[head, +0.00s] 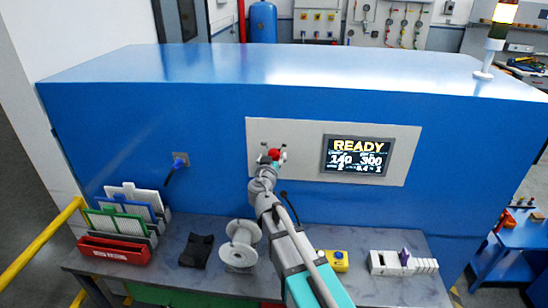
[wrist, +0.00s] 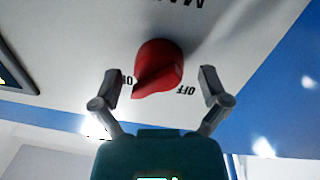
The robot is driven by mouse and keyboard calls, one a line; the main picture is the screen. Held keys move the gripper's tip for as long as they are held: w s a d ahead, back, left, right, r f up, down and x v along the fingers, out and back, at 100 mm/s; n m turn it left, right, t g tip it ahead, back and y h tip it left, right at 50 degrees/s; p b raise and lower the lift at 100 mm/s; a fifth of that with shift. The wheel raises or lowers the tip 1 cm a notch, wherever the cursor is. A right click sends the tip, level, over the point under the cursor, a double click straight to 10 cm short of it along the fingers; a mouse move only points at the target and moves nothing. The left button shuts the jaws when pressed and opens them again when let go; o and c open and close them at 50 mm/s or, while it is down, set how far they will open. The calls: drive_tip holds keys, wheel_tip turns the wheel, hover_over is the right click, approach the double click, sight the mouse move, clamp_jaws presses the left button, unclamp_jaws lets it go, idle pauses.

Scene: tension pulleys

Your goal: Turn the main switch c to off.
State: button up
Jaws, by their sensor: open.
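The main switch is a red rotary knob (wrist: 158,66) on a light panel; it also shows in the head view (head: 274,153), partly hidden by my gripper (head: 271,158). In the wrist view, the knob's narrow end points to the lower left, near the ON label (wrist: 127,80). The OFF label (wrist: 186,90) is at the lower right of the knob. My gripper (wrist: 160,82) is open, with one finger on each side of the knob and a visible gap on both sides. In the wrist picture neither fingertip appears to touch it.
The grey panel (head: 399,158) carries a display (head: 357,156) reading READY, right of the switch. On the bench below are a white spool (head: 240,245), a yellow box (head: 337,261) and a white block row (head: 395,263).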

drive_tip(key=c, duration=1.1)
drive_tip(key=shift+n, duration=0.5)
drive_tip(key=n, duration=0.3)
drive_tip(key=shift+a+n+b, duration=0.1)
drive_tip(key=shift+n+b, duration=0.3)
drive_tip(key=n, duration=0.4)
drive_tip(key=shift+f+n+t+b, duration=0.1)
drive_tip(key=shift+n+t+b, duration=0.2)
drive_tip(key=n, duration=0.5)
drive_tip(key=shift+f+y, duration=0.1)
drive_tip(key=shift+y, duration=0.3)
drive_tip(key=n, duration=0.4)
drive_tip(key=shift+b, duration=0.35)
drive_tip(key=shift+n, duration=0.3)
